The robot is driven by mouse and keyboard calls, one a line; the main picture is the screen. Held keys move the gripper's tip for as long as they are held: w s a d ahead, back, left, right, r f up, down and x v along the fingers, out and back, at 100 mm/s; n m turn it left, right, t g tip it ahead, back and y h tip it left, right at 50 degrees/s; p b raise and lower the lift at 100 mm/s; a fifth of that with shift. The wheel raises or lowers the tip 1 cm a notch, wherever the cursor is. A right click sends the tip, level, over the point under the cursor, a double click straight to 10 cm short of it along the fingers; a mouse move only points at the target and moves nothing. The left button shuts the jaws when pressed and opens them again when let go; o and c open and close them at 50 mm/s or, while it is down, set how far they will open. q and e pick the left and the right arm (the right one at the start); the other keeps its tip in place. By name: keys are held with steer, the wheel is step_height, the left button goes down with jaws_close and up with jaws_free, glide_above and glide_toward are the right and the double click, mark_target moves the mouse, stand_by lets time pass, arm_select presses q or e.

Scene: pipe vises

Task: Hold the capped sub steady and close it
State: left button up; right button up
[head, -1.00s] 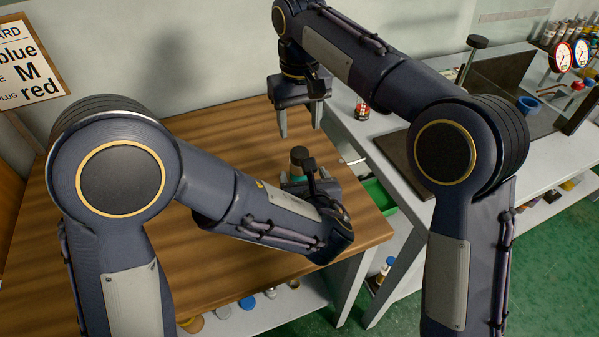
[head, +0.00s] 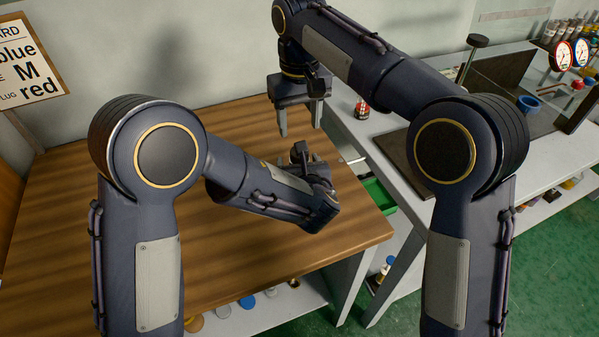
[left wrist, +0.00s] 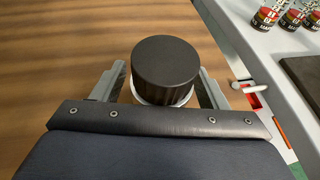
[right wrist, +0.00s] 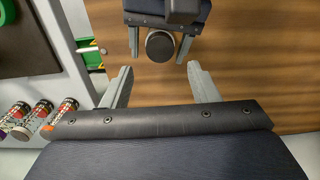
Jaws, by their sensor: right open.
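The capped sub, seen from above in the left wrist view, shows a round black cap (left wrist: 165,68) over a pale rim. It stands on the wooden table, and its lower body is hidden. My left gripper (left wrist: 162,72) is open, one finger on each side of the sub, with small gaps showing. The right wrist view also shows the cap (right wrist: 160,46) between the left fingers (right wrist: 159,42).
The wooden table (head: 130,180) is mostly clear. A grey bench (head: 350,128) stands to the right, with a dark mat (head: 400,160), a small red can (head: 362,108) and gauges. A green bin (head: 379,196) sits between table and bench. A sign (head: 28,65) hangs at left.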

arm_select(q)
jaws_close()
arm_select(e)
steer(key=shift+s+f+g, duration=0.15)
steer(key=shift+f+g, duration=0.35)
steer(key=shift+f, duration=0.75)
steer(key=shift+r+t, duration=0.5)
steer(key=shift+r, duration=0.75)
steer(key=shift+f, duration=4)
